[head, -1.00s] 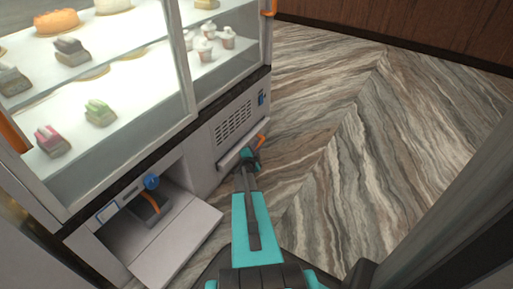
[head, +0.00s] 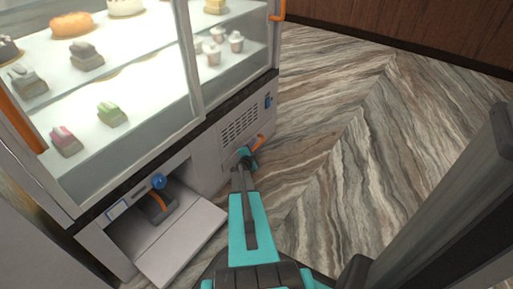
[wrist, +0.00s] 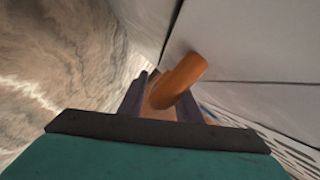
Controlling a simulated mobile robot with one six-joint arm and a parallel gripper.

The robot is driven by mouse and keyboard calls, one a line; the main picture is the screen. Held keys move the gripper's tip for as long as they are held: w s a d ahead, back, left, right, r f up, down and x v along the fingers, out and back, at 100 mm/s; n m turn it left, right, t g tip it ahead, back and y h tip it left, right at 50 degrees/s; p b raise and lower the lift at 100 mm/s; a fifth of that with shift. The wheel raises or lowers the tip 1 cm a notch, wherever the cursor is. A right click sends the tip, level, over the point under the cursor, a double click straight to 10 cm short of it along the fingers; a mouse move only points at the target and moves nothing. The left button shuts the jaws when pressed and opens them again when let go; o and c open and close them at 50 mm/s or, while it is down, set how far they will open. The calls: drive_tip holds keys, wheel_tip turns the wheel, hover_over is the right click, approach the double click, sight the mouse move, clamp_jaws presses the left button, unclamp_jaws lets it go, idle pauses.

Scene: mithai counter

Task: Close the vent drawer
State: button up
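The vent drawer (head: 228,138) is the pale front with a slotted grille, low on the right part of the display counter. It looks flush or nearly flush with the counter's face; my gripper hides part of its lower edge. Its orange handle (head: 259,142) shows just beyond my gripper (head: 248,156), which is at the drawer front. In the wrist view the handle (wrist: 180,80) is close up, at my two dark fingers (wrist: 165,100). The fingers stand apart, but I cannot tell whether they clamp the handle.
Left of the drawer, an open compartment has its flap (head: 182,242) folded down, with a blue knob (head: 159,182) and an orange part (head: 160,203) there. Glass shelves with sweets (head: 112,114) stand above. The patterned floor (head: 345,150) to the right is clear.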

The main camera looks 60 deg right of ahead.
drive_tip(key=shift+s+r, duration=0.1)
idle(0.5)
drive_tip(key=shift+p+v, duration=0.35)
drive_tip(key=shift+v, duration=0.5)
drive_tip(key=p+v, duration=0.3)
drive_tip(key=v, duration=0.9)
drive_tip(key=shift+p, duration=0.3)
